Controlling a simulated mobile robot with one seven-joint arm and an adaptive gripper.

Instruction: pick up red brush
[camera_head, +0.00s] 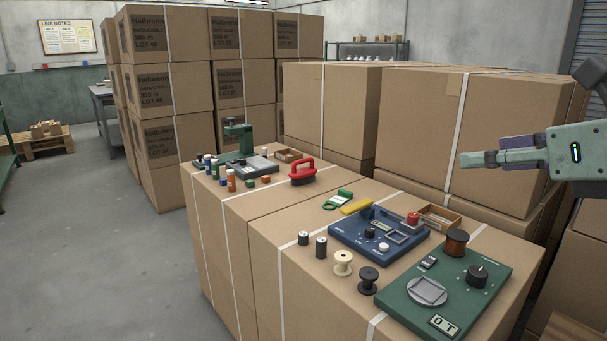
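The red brush (302,173) has a red looped handle on a dark base. It sits upright on the top of a cardboard box, near the middle of the picture. My gripper (472,159) comes in from the right edge, pointing left. It is in the air, well to the right of the brush and apart from it. I see its fingers from the side, so I cannot tell whether they are open or shut. I see nothing held in it.
A green device (445,285), a blue device (379,234) and several spools stand on the front box. A green-and-grey machine (237,145) and small bottles stand left of the brush. Tall stacked boxes (325,110) rise behind. The floor (100,230) at left is clear.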

